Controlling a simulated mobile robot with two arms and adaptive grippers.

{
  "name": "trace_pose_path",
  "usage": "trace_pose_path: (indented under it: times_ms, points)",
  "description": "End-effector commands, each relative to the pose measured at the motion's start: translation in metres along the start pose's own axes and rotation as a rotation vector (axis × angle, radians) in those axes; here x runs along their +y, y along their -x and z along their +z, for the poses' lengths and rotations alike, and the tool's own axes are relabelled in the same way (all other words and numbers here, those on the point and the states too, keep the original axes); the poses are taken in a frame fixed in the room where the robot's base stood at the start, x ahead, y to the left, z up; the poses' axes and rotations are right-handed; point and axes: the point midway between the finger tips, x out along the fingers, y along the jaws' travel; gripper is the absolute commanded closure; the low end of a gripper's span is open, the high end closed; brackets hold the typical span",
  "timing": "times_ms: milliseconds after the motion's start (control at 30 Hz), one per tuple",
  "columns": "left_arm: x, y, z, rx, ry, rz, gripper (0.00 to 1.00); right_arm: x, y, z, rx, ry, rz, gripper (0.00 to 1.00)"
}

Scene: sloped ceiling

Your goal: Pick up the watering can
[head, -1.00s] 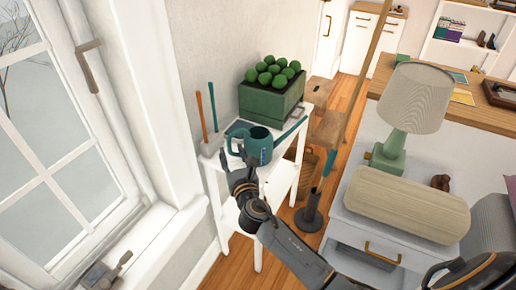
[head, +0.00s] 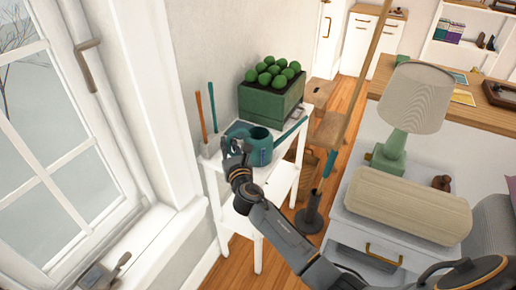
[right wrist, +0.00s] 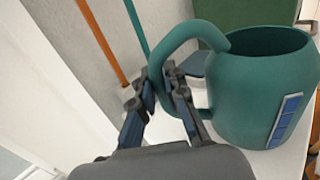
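The teal watering can (head: 262,151) stands on a narrow white table, its looped handle toward my right gripper (head: 237,149). In the right wrist view the can (right wrist: 255,85) is at the right, with a blue patch on its side. My right gripper (right wrist: 161,88) is at the handle, with one finger on either side of its outer part. The fingers are apart; I cannot tell if they touch the handle. The can is upright. My left gripper is out of view.
A green planter (head: 268,104) with round green plants stands behind the can. Orange (head: 200,107) and teal (head: 213,108) sticks rise beside it by the wall. The window (head: 50,150) is at left. A lamp (head: 414,97) and a cushion roll (head: 408,203) are on the right.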

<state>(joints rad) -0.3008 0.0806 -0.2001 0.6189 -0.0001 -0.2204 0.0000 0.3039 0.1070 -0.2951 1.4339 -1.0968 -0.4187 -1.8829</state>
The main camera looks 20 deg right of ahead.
Motion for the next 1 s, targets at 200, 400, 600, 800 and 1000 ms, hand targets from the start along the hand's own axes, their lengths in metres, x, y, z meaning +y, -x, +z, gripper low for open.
trace_pose_path:
  times_ms: [200, 400, 600, 800, 1000]
  points:
    - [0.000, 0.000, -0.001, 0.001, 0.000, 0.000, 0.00, 0.000, 0.000, 0.000, 0.000, 0.000, 0.000, 1.00]
    - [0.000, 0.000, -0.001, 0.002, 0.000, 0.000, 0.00, 0.000, 0.000, 0.000, 0.000, 0.000, 0.000, 1.00]
    - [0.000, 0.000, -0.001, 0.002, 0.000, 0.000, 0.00, 0.000, 0.000, 0.003, -0.005, 0.003, 0.000, 1.00]
    - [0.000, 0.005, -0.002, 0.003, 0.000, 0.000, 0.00, 0.000, -0.001, 0.010, -0.006, 0.003, 0.001, 1.00]
    - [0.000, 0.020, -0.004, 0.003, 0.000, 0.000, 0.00, 0.000, -0.001, 0.038, -0.010, 0.004, 0.002, 1.00]
